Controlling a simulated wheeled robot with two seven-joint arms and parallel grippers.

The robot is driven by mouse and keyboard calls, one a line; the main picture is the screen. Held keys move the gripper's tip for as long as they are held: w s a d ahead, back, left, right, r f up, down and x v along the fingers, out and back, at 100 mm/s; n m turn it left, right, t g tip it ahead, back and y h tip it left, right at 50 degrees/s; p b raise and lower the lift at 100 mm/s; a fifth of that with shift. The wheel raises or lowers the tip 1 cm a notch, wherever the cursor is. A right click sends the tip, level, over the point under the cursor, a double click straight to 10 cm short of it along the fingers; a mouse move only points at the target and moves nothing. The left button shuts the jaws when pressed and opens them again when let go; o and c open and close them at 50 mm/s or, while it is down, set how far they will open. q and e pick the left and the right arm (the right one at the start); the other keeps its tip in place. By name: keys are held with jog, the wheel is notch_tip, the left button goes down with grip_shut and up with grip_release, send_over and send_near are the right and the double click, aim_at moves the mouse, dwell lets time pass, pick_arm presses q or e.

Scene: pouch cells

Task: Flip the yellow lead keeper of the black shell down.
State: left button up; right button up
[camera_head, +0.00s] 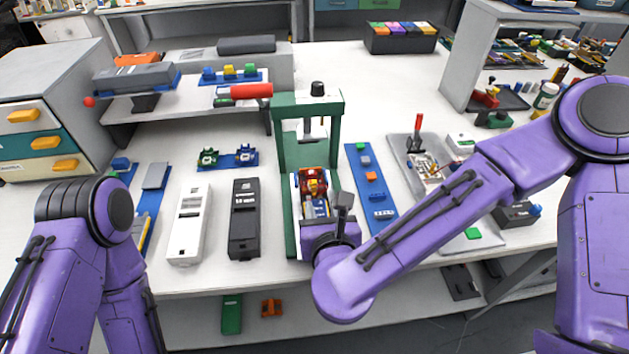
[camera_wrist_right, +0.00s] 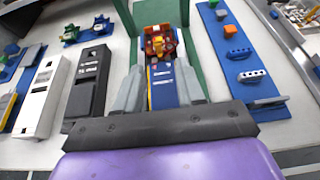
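The black shell (camera_head: 244,218) lies on the white table left of the green press, beside a white shell (camera_head: 188,224). It also shows in the right wrist view (camera_wrist_right: 88,84), left of my right gripper. I cannot make out a yellow lead keeper on it. My right gripper (camera_head: 318,204) is over the base of the press. In the right wrist view its two grey fingers (camera_wrist_right: 159,80) are spread apart. A blue piece with a red and yellow part (camera_wrist_right: 160,42) shows between and beyond them; I cannot tell whether they touch it. My left gripper is out of view.
The green press (camera_head: 281,150) stands at the table's middle, with a red-handled tool (camera_head: 250,91) at its upper left. A blue strip with small parts (camera_head: 364,160) lies right of it. A grey tray (camera_head: 397,150) lies farther right. Drawers (camera_head: 40,115) stand at the left.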

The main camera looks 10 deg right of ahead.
aim_at(314, 187)
jog(key=x, duration=0.2)
jog(key=p+x, duration=0.1)
jog(key=x, duration=0.5)
jog(key=shift+w+a+f, duration=0.1)
jog(key=shift+w+a, duration=0.05)
jog(key=shift+a, duration=0.1)
jog(key=shift+w+f, duration=0.1)
jog(key=shift+w, duration=0.05)
jog(key=shift+c, duration=0.3)
grip_shut()
jog(key=f+t+b, duration=0.1)
jog(key=b, duration=0.2)
jog(key=shift+b, duration=0.5)
jog(key=shift+s+r, duration=0.2)
jog(key=shift+r, duration=0.1)
